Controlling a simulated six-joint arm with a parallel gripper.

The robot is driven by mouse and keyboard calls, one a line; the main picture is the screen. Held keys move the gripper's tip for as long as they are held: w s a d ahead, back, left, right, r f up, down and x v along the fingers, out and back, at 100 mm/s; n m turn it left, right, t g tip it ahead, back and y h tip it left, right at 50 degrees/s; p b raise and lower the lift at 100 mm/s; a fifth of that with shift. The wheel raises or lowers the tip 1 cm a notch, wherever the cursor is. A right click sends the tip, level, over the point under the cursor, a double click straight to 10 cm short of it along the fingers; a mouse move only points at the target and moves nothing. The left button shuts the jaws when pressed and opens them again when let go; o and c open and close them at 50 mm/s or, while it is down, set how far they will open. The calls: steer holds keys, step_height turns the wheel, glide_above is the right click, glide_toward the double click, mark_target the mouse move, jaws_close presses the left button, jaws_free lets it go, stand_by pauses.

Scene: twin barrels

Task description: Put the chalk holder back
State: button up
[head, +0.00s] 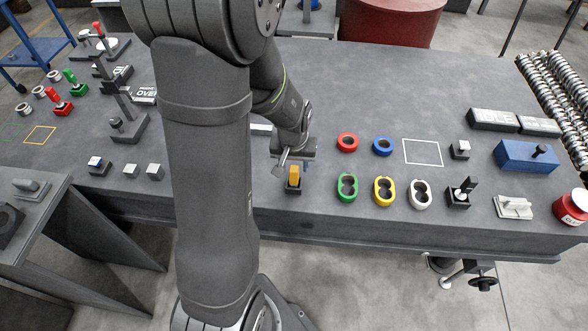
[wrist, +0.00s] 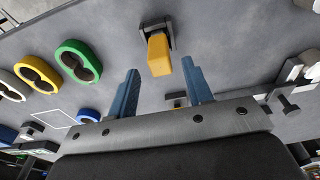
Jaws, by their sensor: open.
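A yellow-orange block, which may be the chalk holder (head: 294,176), stands in a small dark base (head: 293,190) near the table's front edge, just right of my arm in the head view. In the wrist view the yellow block (wrist: 159,56) points toward my gripper, and its dark base (wrist: 158,27) is beyond it. My gripper (wrist: 162,82) is open with two blue fingers, one on each side of the block's line. The block's near end lies about level with the fingertips, with a gap on both sides. In the head view my gripper (head: 292,160) is just behind and above the block.
Red (head: 347,142) and blue (head: 382,146) rings lie to the right, with green (head: 347,188), yellow (head: 384,191) and white (head: 420,194) two-hole pieces in front. A white square outline (head: 422,152) is empty. Small dark blocks (head: 131,170) stand left of my arm.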

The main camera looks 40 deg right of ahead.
mark_target(294, 169)
step_height(294, 169, up, 7)
steer(key=shift+s+a, duration=0.3)
steer(key=shift+s, duration=0.05)
steer(key=f, duration=0.8)
steer(key=w+d+f, duration=0.1)
steer(key=f, duration=0.3)
steer(key=shift+f, duration=0.1)
stand_by(0.4)
steer(key=shift+r, duration=0.2)
